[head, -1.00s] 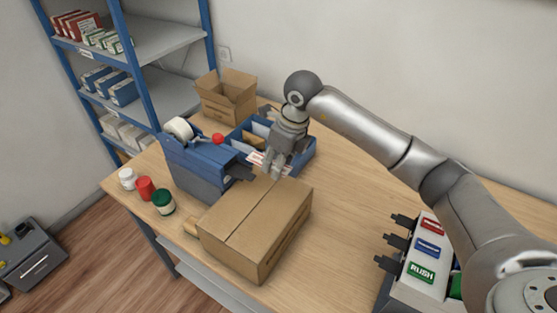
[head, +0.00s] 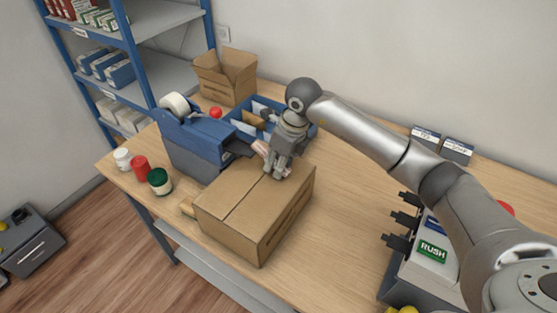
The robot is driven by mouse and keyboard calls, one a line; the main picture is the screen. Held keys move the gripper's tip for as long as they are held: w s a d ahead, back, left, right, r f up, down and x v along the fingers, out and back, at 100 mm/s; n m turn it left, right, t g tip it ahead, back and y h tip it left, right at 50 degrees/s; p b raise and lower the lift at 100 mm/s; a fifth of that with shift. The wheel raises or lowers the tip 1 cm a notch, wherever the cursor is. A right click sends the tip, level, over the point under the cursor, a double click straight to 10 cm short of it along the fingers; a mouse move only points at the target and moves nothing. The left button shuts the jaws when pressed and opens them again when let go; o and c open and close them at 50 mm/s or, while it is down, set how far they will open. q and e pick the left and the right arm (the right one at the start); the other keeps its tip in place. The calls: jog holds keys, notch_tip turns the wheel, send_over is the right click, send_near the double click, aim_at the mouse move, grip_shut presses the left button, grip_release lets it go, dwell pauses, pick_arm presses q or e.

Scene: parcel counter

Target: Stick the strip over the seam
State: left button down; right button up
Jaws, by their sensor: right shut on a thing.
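A closed cardboard box (head: 232,215) sits on the table with a dark seam running along its top. My right gripper (head: 277,172) is over the far edge of the box top, near the far end of the seam, its fingers pointing down. It is shut on a pale strip (head: 261,148), which shows at the left of the fingers, between them and the dispenser. The fingers hide the rest of the strip. I cannot tell whether the strip touches the box. A blue tape dispenser (head: 195,141) with a white roll stands left of the box. My left gripper is not in view.
A blue divided tray (head: 242,126) and an open carton (head: 226,77) stand behind. White, red and green-lidded jars (head: 159,181) line the left table edge. A label unit with a RUSH label (head: 432,250) stands at right. Bare table (head: 345,190) lies between.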

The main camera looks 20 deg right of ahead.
jog(key=shift+c, duration=0.3)
jog(key=o, duration=0.9)
jog(key=shift+r, duration=0.1)
jog(key=shift+p+v, duration=1.55)
jog(key=shift+v, duration=1.15)
jog(key=w+a+p+v, duration=0.1)
jog(key=p+v, duration=0.3)
jog(key=v, duration=0.3)
jog(key=shift+r, duration=0.55)
jog(key=shift+s+d, duration=0.15)
